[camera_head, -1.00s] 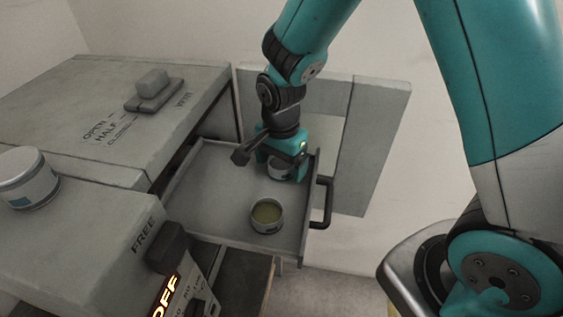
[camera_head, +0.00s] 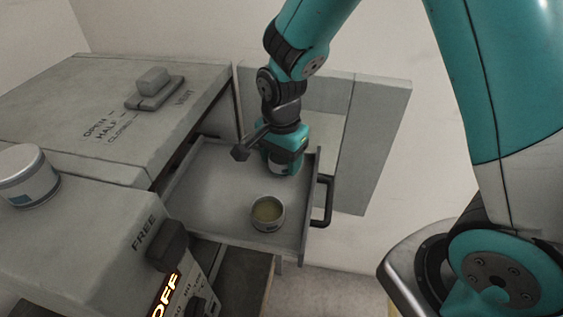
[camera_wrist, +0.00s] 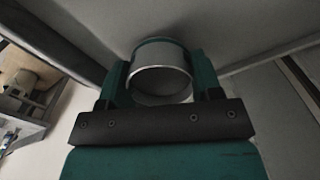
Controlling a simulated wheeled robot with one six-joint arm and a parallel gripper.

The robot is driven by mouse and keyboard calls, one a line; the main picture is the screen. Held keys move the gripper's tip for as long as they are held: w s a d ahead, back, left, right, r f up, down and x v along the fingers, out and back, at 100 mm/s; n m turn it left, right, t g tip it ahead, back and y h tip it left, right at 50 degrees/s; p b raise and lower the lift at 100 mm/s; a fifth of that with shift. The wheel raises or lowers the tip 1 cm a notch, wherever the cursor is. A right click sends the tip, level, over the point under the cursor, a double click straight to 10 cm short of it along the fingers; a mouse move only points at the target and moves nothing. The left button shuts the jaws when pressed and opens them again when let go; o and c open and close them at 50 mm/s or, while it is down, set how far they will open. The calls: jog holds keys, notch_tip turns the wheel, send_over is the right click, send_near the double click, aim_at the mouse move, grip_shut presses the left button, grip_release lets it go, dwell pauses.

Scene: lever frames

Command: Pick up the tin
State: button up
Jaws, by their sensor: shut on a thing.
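A pale metal tin (camera_wrist: 160,52) is between the two teal fingers of my gripper (camera_wrist: 160,78) in the wrist view. The gripper is shut on it. The tin's round end faces the wrist camera. In the head view my gripper (camera_head: 283,160) is over the back right of the open drawer (camera_head: 205,195) and hides most of the tin; only a small pale part (camera_head: 275,169) shows. I cannot tell whether the tin touches the drawer floor.
An open round container (camera_head: 267,214) with greenish contents stands in the drawer, in front of my gripper. The drawer's right wall has a dark handle (camera_head: 323,201). Another tin (camera_head: 27,177) stands on the grey unit at left. A grey panel (camera_head: 375,140) stands behind the drawer.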

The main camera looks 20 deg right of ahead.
aim_at(282, 161)
notch_tip(282, 161, up, 19)
jog(key=b, duration=0.3)
